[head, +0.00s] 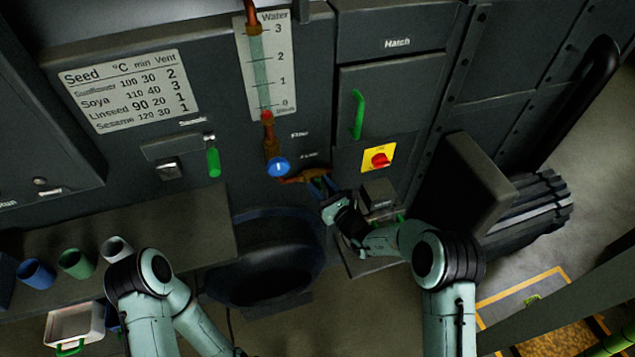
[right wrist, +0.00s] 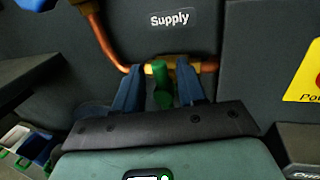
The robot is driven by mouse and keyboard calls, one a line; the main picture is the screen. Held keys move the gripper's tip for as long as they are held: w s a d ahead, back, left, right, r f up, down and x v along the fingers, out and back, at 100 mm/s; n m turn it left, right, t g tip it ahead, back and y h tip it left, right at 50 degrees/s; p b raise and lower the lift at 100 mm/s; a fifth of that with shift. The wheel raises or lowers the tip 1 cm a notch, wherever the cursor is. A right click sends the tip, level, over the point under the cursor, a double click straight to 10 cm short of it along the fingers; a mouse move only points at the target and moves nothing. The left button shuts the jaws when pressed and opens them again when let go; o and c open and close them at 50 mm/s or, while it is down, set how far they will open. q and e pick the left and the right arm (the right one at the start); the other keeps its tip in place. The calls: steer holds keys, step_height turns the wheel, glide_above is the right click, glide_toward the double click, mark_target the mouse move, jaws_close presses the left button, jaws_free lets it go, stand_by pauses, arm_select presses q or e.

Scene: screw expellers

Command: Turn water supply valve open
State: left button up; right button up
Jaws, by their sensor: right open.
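The water supply valve is a green lever (right wrist: 161,84) on a brass body (right wrist: 182,66), set in a copper pipe below the "Supply" label. In the right wrist view the lever stands across the line of the pipe. My right gripper (right wrist: 158,85) is open, with one blue finger on each side of the lever and gaps visible between. In the head view my right gripper (head: 321,187) is at the copper pipe (head: 290,180), and its fingers largely hide the valve. My left arm shows at lower left, but its gripper is out of view.
A blue knob (head: 278,167) sits left of the valve, under the water gauge (head: 265,70). A red-and-yellow power switch (head: 379,159) is to the right. A dark round basin (head: 265,265) lies below. Several cups and a white tray (head: 75,325) are at left.

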steer(key=shift+x, duration=1)
jaws_close()
